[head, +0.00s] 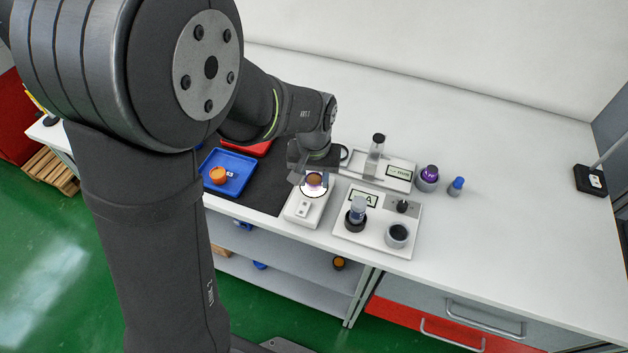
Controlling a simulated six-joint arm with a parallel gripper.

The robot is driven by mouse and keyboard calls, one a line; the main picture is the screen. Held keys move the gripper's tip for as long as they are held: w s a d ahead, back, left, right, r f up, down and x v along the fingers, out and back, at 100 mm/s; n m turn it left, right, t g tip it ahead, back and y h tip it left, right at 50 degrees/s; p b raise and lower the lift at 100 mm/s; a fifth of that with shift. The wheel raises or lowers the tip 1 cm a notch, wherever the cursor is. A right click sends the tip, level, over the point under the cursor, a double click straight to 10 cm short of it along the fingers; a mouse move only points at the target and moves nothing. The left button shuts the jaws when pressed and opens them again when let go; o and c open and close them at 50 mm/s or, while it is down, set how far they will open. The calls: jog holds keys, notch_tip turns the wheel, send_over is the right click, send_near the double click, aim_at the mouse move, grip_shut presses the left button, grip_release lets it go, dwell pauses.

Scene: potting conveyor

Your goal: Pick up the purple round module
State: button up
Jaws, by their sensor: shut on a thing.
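My gripper (316,172) is over the white device (304,210) near the front of the bench, its jaws shut on a small round module (314,180). The module looks brownish with a purple tint, and a pale pinkish glow surrounds it on the device's bright round plate. The fingers partly hide it, and I cannot tell whether it touches the plate. Another purple round-topped piece (430,172) sits in a grey cup to the right, apart from my gripper.
A blue tray (240,188) with an orange round piece (217,175) lies left. A white fixture (372,241) with grey cylinders stands front right. Behind it is a labelled plate with an upright post (376,152). A blue-capped bottle (456,187) stands right.

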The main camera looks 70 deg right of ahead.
jog(key=shift+r, duration=0.15)
jog(key=shift+r, duration=0.3)
jog(key=r, duration=0.3)
jog(key=shift+s+a+r, duration=0.2)
jog(key=shift+s+r, duration=0.2)
jog(key=s+a+r, duration=0.5)
jog(key=s+r, duration=0.1)
jog(key=s, duration=0.3)
jog(key=shift+s+r, duration=0.15)
jog(key=shift+s, duration=0.1)
jog(key=w+d, duration=0.1)
jog(key=w, duration=0.2)
jog(key=w+d, duration=0.1)
jog(key=w, duration=0.3)
jog(key=w+d+f, duration=0.1)
jog(key=w, duration=0.3)
jog(key=shift+d, duration=0.3)
send_over(232, 167)
jog(key=f, duration=0.7)
jog(key=shift+s+f, duration=0.3)
jog(key=shift+f, duration=0.1)
jog(key=shift+w+f, duration=0.3)
jog(key=shift+w, duration=0.1)
jog(key=shift+f, duration=1.9)
